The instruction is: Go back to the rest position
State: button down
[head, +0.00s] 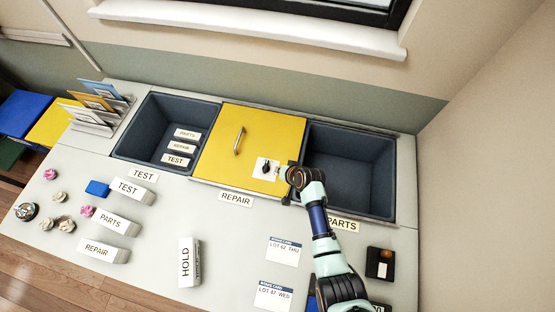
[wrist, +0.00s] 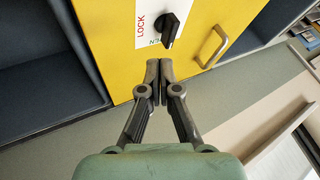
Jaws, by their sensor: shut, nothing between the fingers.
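My gripper (wrist: 159,82) is shut and empty in the wrist view. Its fingertips are close to a black rotary knob (wrist: 171,27) on a white plate marked LOCK (wrist: 146,18). I cannot tell whether the fingertips touch the knob. The knob sits on a yellow lid (wrist: 100,50) with a metal handle (wrist: 215,47). In the head view the yellow lid (head: 222,150) covers the middle bin, labelled REPAIR, and the white plate (head: 264,169) is at its lower right. My gripper (head: 283,171) is just right of the plate there, its fingers small and partly hidden.
An open TEST bin (head: 150,130) holding label blocks is left of the lid. An open, empty PARTS bin (head: 350,165) is right, partly behind my arm. White label blocks, a HOLD block (head: 189,262), cards (head: 283,252), crumpled pieces and a black device (head: 379,263) lie on the counter.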

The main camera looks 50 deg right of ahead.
dwell(0.4)
jog(key=w+a+r+n+t, duration=0.2)
jog(key=w+a+r+n, duration=0.15)
jog(key=a+r, duration=0.8)
jog(key=w+a+r+n+t, duration=0.1)
jog(key=w+a+r+n, duration=0.3)
jog(key=a+r, duration=0.75)
jog(key=s+a+r+n+t+y, duration=0.1)
jog(key=s+a+r+n, duration=0.1)
jog(key=s+a+r, duration=0.3)
jog(key=s+a+r+n+t, duration=0.1)
jog(key=s+a+r+n, duration=0.15)
jog(key=r, duration=0.45)
notch_tip(320, 180, up, 17)
jog(key=p, duration=1.4)
jog(key=shift+s+a+f+m+t+y+p, duration=0.15)
jog(key=shift+s+a+m+t+y+p, duration=0.2)
jog(key=shift+s, duration=0.1)
